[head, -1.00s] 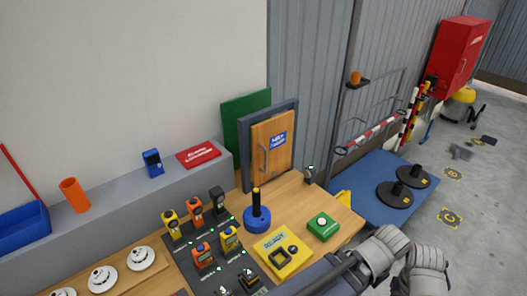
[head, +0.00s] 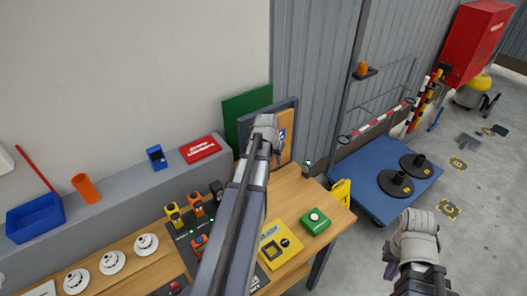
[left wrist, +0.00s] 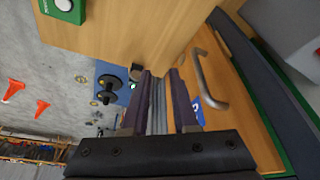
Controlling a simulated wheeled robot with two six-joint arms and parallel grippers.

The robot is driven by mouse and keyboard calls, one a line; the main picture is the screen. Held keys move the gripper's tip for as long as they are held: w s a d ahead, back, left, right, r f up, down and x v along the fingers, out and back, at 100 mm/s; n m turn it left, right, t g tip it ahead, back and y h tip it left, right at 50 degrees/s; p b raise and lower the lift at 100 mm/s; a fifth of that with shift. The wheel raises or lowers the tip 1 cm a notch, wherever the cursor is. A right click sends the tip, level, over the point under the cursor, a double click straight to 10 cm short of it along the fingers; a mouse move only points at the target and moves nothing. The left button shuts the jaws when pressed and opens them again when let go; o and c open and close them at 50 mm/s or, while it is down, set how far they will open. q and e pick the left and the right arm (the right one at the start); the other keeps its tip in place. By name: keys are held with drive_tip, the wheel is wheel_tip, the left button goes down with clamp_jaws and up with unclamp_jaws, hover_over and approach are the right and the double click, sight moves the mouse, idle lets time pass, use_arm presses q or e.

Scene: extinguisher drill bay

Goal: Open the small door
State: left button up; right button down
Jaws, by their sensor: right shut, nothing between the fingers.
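The small door (head: 287,151) is an orange-brown wooden panel in a grey frame at the back of the bench. It looks closed, and my left arm covers part of it. In the left wrist view the door (left wrist: 245,115) carries a grey bar handle (left wrist: 210,82) and a blue sign. My left gripper (left wrist: 160,76) is open, its two dark fingers apart with nothing between them. The handle is close beside the fingers, to their right, not between them. In the head view the handle is hidden by my arm. My right gripper (head: 392,262) is low at the right, shut and empty.
On the bench are a green button box (head: 315,222), a yellow device (head: 280,244), several handheld detectors and white discs. A grey ledge (head: 120,196) runs along the wall. A blue platform cart (head: 372,165) with black bases stands to the right of the bench.

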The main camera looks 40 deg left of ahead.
use_arm(q)
drive_tip(key=a+r, duration=0.2)
drive_tip(key=a, duration=0.4)
drive_tip(key=shift+n, duration=0.4)
drive_tip(key=b+x, duration=0.4)
drive_tip(key=x, duration=0.1)
drive_tip(key=b+x, duration=0.2)
drive_tip(key=x, duration=0.1)
drive_tip(key=shift+s+a+f+b, duration=0.1)
drive_tip(key=shift+s+b, duration=0.2)
drive_tip(key=shift+b, duration=0.05)
clamp_jaws()
idle(0.7)
